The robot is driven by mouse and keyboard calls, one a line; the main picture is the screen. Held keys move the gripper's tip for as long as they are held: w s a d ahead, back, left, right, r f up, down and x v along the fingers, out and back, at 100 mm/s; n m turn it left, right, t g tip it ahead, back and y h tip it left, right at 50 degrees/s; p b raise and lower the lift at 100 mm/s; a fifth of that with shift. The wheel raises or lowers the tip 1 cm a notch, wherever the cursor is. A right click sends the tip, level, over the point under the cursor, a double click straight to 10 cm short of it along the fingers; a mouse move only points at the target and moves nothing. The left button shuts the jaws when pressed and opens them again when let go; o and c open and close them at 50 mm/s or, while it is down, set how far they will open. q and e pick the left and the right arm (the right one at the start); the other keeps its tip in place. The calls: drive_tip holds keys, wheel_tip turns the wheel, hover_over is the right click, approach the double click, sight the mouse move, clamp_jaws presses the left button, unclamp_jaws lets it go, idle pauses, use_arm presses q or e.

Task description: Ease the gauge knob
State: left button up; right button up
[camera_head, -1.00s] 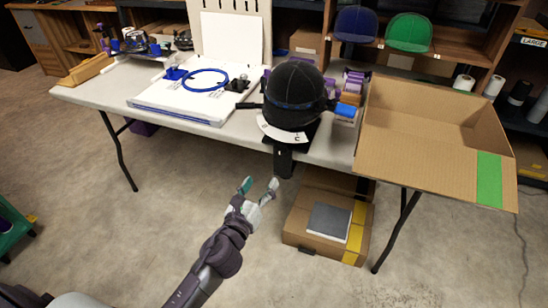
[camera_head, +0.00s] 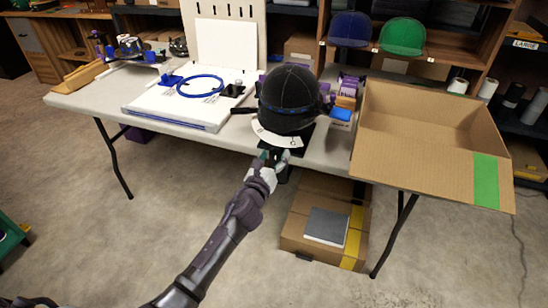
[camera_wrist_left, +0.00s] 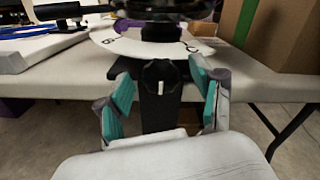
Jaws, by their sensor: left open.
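The gauge knob (camera_wrist_left: 160,77) is a dark knob with a white mark, on a black upright bracket at the table's front edge. In the wrist view it sits between my left gripper's two teal-padded fingers (camera_wrist_left: 162,98), with a gap on each side. In the head view my left gripper (camera_head: 274,158) reaches up to the bracket below the white dial plate (camera_head: 275,138) and hides the knob. A black cap (camera_head: 287,98) with a blue band sits above the plate. My left gripper is open. My right gripper is not in view.
The white table (camera_head: 75,98) holds a white board (camera_head: 150,118) with a blue ring (camera_head: 200,82) left of the cap. An open cardboard box (camera_head: 415,165) stands at the right. A closed carton (camera_head: 300,235) lies on the floor below.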

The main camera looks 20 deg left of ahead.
use_arm(q)
drive_tip(key=shift+c, duration=0.4)
drive_tip(key=c, duration=1.1)
drive_tip(key=shift+o, duration=0.2)
